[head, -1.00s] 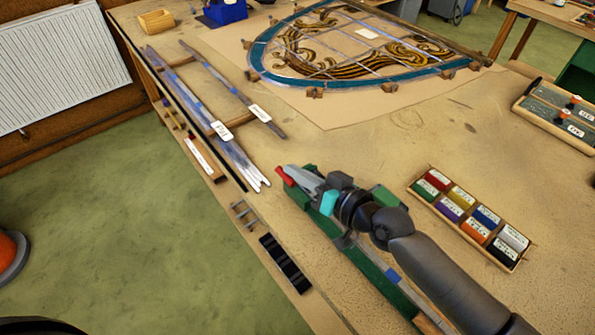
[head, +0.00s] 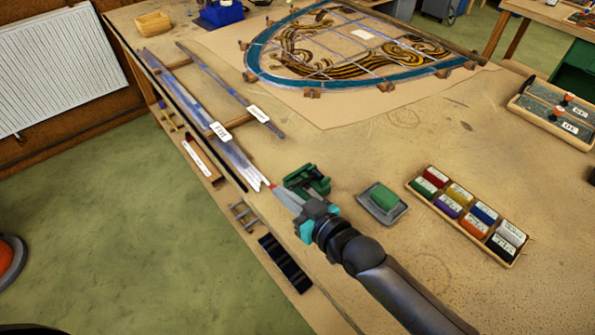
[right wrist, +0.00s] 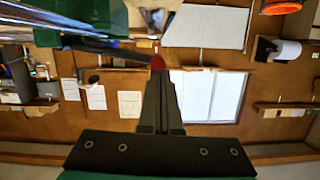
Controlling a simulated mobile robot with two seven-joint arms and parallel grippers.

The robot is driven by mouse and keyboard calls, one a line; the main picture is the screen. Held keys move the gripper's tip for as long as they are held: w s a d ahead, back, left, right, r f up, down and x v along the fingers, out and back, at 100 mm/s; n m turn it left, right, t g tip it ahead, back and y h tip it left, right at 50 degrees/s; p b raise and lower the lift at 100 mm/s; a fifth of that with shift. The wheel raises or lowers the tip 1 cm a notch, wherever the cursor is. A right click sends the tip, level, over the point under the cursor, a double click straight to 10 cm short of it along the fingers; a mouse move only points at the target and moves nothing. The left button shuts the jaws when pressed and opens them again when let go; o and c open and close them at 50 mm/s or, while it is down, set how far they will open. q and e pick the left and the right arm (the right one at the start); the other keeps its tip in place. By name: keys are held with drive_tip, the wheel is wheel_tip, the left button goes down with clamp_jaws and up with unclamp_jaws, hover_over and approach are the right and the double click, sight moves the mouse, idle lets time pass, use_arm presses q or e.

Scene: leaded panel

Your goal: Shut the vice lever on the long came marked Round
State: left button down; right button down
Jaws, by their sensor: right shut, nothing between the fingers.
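The green vice (head: 312,180) stands near the left edge of the bench. The vice lever shows in the right wrist view as a dark bar (right wrist: 105,48) with a red end (right wrist: 157,62); the red end also shows in the head view (head: 267,184). My right gripper (head: 274,190) is shut and empty. Its fingertips (right wrist: 157,72) are right by the red end; I cannot tell whether they touch. Two long cames lie to the left: one with a white label (head: 220,131), a thinner one (head: 235,95) with another label (head: 258,114). I cannot read "Round" on either. My left gripper is not in view.
A grey tray (head: 398,214) with a green block sits right of my arm, beside a wooden box (head: 414,187) of coloured blocks. The leaded panel (head: 345,45) lies at the back. A black slotted rack (head: 285,263) is at the left edge. The bench's middle is clear.

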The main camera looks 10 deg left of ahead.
idle(0.3)
drive_tip(key=shift+r+p, duration=0.55)
wheel_tip(320, 180, up, 3)
drive_tip(key=p, duration=0.2)
drive_tip(key=shift+p, duration=0.4)
drive_tip(key=v, duration=1)
